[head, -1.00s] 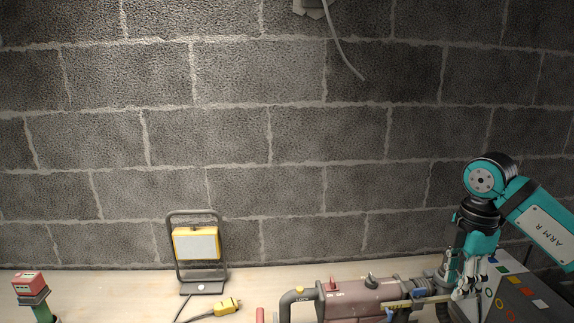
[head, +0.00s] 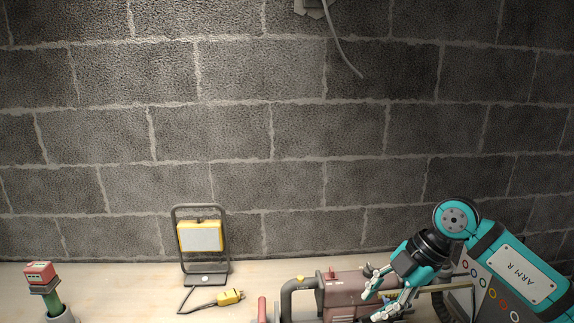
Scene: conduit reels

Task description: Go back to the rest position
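My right gripper (head: 371,304) is at the lower right of the head view, on the teal arm marked ARM R. Its light fingers are spread apart and point down and to the left. I see nothing held between them. The gripper shows in front of the reddish-brown machine (head: 345,281) and hides part of it; I cannot tell whether they touch. My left gripper is not in view.
A yellow work lamp (head: 201,237) in a grey frame stands on the pale bench (head: 120,284). A yellow plug (head: 231,297) lies before it. A red block (head: 39,272) tops a green post at left.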

